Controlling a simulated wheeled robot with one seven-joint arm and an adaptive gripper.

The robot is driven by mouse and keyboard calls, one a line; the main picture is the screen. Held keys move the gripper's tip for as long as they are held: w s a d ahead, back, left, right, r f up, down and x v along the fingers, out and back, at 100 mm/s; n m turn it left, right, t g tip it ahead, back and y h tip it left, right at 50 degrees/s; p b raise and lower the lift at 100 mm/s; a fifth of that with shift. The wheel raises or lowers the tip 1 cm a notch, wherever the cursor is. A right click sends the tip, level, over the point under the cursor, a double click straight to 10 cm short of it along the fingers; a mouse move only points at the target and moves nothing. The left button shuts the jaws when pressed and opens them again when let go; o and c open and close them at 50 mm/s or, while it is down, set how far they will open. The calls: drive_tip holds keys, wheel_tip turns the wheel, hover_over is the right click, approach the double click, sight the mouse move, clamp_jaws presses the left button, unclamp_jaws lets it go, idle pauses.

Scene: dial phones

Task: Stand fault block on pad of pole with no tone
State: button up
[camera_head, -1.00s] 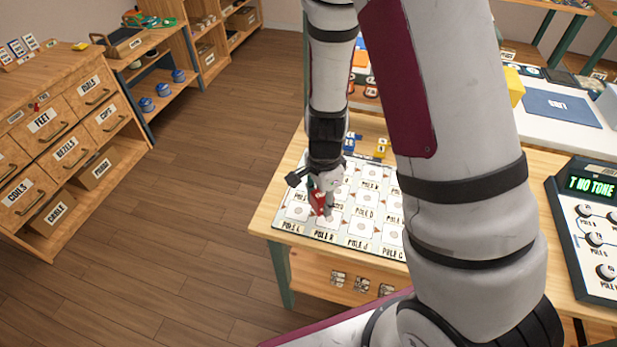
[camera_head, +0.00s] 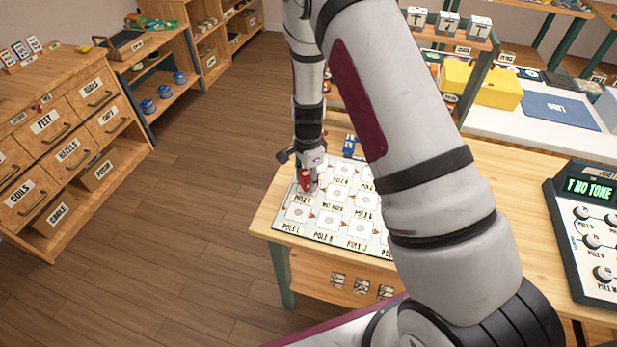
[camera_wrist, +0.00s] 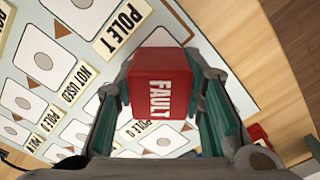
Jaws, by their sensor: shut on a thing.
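My gripper (camera_head: 308,184) is shut on a red block (camera_wrist: 158,85) with "FAULT" in white on its face. The block is held between the two fingers over the left side of a pale board (camera_head: 284,221) of square pads. It hides part of the board in the wrist view; I cannot tell its exact height. A "NOT USED" label (camera_wrist: 77,82) lies lower left. The dark console's green display (camera_head: 590,188) reads "T NO TONE".
My arm covers the board's right side. A yellow box (camera_head: 485,84) and blue mat (camera_head: 562,108) lie on the white counter behind. Open floor (camera_head: 190,230) lies left of the table.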

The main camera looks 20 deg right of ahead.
sight(308, 173)
drive_tip(key=shift+f, duration=0.15)
drive_tip(key=o, duration=1.2)
wheel_tip(308, 173, up, 13)
drive_tip(key=shift+f+b, duration=0.2)
drive_tip(key=shift+b, duration=0.1)
drive_tip(key=s+a+r+n+t+y, duration=0.1)
drive_tip(key=s+r+n, duration=0.35)
drive_tip(key=r, duration=0.45)
drive_tip(key=s+r+n+t, duration=0.1)
drive_tip(key=s+r+n, duration=0.2)
drive_tip(key=s+r, duration=0.45)
drive_tip(key=s+r+n+t, duration=0.1)
drive_tip(key=s+r+n, duration=0.2)
drive_tip(key=s, duration=0.2)
drive_tip(key=s+r+n+t, duration=0.1)
drive_tip(key=s+r+n, duration=0.1)
drive_tip(key=s, duration=0.3)
drive_tip(key=s+d+r+n+t+h, duration=0.1)
drive_tip(key=s+r+n, duration=0.2)
drive_tip(key=s+r, duration=0.1)
drive_tip(key=shift+s+d+n, duration=0.1)
drive_tip(key=shift+s+n, duration=0.25)
drive_tip(key=shift+s, duration=0.1)
